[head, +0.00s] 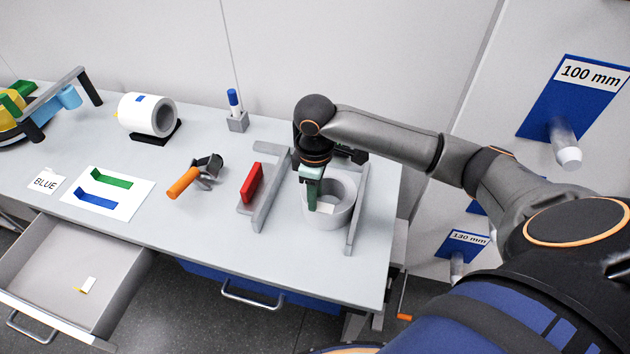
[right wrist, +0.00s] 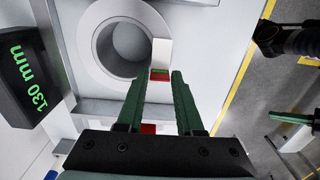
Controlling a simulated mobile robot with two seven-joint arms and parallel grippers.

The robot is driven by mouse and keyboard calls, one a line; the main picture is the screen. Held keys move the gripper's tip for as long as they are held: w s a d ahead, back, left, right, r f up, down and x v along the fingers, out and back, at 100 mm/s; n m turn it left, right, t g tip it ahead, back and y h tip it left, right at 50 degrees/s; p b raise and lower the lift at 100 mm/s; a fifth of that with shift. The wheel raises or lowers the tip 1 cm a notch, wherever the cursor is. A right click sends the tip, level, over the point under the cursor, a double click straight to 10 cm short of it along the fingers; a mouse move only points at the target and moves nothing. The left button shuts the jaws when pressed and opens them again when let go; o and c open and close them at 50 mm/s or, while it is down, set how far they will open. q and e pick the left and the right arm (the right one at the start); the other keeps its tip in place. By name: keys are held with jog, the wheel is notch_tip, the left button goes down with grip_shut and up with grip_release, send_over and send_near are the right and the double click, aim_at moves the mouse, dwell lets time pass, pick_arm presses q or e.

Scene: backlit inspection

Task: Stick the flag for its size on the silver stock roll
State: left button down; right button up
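The silver stock roll (head: 341,216) is a grey ring lying between two grey rails on the bench, its round opening facing up. My right gripper (head: 314,196) reaches down at its near-left side. In the right wrist view, its dark green fingers (right wrist: 159,80) are apart at the roll's rim (right wrist: 88,45). A white tab (right wrist: 161,52) with a green and red end lies at the rim between the fingertips; I cannot tell how firmly it is attached. A black display (right wrist: 30,75) reads 130 mm. Green (head: 110,179) and blue (head: 97,199) flags stand on a white sheet.
An orange-handled tool (head: 185,182) and a white roll with a blue mark (head: 150,114) are farther left. An open drawer (head: 60,262) juts out in front. Signs read 100 mm (head: 575,100) and 130 mm (head: 462,243).

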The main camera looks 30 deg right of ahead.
jog(key=o, duration=0.4)
jog(key=shift+r, duration=0.1)
notch_tip(320, 180, up, 12)
jog(key=p, duration=0.1)
jog(key=shift+r, duration=0.2)
dwell(0.8)
